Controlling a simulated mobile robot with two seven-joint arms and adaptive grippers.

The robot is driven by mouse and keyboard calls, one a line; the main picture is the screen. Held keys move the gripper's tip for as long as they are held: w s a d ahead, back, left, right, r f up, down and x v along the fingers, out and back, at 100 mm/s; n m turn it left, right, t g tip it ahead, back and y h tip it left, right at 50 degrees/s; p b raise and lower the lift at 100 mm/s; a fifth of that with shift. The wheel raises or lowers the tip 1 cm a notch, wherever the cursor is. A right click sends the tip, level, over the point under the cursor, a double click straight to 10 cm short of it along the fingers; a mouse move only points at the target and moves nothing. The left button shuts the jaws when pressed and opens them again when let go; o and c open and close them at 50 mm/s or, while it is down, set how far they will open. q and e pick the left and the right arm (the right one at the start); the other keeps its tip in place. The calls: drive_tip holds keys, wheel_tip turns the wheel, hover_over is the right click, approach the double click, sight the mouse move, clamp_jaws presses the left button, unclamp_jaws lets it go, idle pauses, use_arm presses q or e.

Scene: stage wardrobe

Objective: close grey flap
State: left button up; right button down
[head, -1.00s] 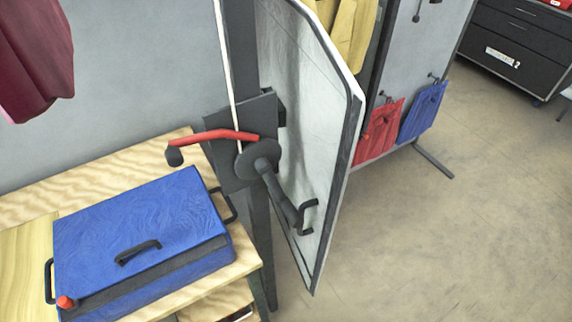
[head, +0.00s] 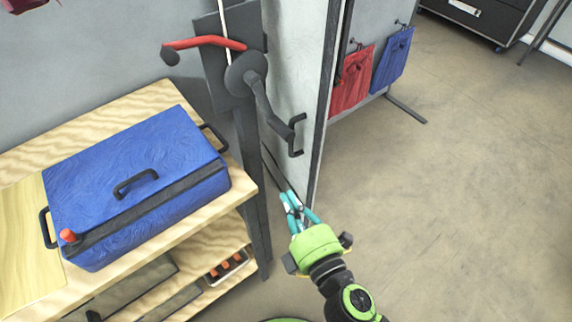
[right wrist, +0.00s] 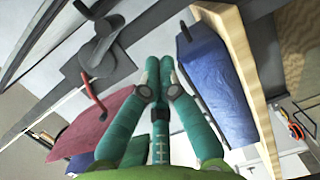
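The grey flap (head: 290,70) is a tall light-grey panel with a dark edge. It stands swung out beside a dark post in the head view, with its top cut off. A dark pull handle (head: 297,135) is on its face. My right gripper (head: 290,198) is below the handle, near the flap's lower end; contact with the flap cannot be told. Its teal fingers also show in the right wrist view (right wrist: 160,66), with their tips together and nothing visible between them. My left gripper is out of view.
A blue case (head: 135,180) lies on a wooden bench (head: 110,112) at the left. A red lever (head: 205,42) and a dark lever (head: 262,95) stick out from the post. Red (head: 352,80) and blue (head: 393,58) cloths hang behind the flap. The floor at right is clear.

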drive_tip(key=w+r+p, duration=0.1)
drive_tip(key=w+p, duration=0.3)
drive_tip(key=w, duration=0.7)
drive_tip(key=shift+w+a+r, duration=0.2)
drive_tip(key=shift+a+r, duration=0.1)
drive_tip(key=shift+a, duration=0.05)
